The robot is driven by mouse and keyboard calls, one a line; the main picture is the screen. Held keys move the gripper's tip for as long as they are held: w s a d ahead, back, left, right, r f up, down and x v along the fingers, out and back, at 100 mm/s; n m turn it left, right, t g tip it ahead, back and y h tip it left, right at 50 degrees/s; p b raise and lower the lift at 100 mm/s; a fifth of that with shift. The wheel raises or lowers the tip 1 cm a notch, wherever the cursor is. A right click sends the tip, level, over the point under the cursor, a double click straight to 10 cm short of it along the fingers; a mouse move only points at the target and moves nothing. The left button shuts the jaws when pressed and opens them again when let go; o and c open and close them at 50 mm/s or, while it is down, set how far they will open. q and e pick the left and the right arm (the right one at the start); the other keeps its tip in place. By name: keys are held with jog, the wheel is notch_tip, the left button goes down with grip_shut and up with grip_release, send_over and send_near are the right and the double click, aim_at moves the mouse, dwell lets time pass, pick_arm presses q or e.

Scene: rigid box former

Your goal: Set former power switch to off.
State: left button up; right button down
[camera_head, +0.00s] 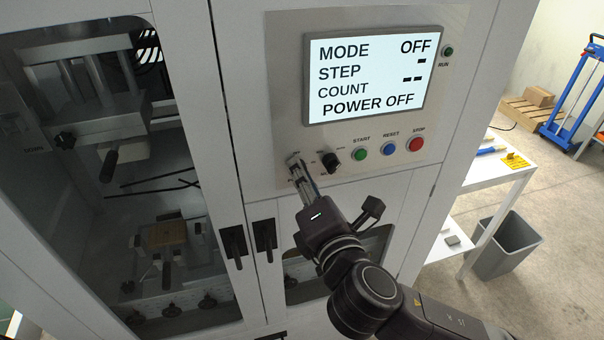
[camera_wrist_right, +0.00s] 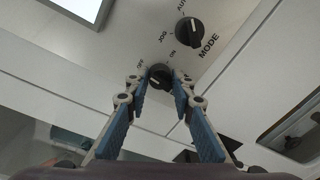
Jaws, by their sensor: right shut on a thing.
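The power switch is a black rotary knob (camera_wrist_right: 160,76) on the grey control panel, with OFF and ON marked beside it in the right wrist view. My right gripper (camera_head: 297,165) reaches up to the panel's left end, and its fingers cover the knob in the head view. In the right wrist view the fingertips (camera_wrist_right: 157,88) are closed around the knob from both sides. The screen (camera_head: 366,75) above reads MODE OFF and POWER OFF. The exact direction of the knob's pointer is hard to tell. My left gripper is not in view.
The black mode knob (camera_head: 330,161) is just right of the power switch, followed by the green start (camera_head: 359,154), blue reset (camera_head: 388,149) and red stop (camera_head: 416,144) buttons. A white side table (camera_head: 484,172) and grey bin (camera_head: 507,245) stand at right.

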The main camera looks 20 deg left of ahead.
jog(key=shift+n, duration=0.6)
jog(key=c, duration=1.7)
grip_release()
jog(key=shift+o, duration=0.2)
jog(key=f+v, duration=0.1)
jog(key=v, duration=1.1)
jog(key=shift+r, duration=0.45)
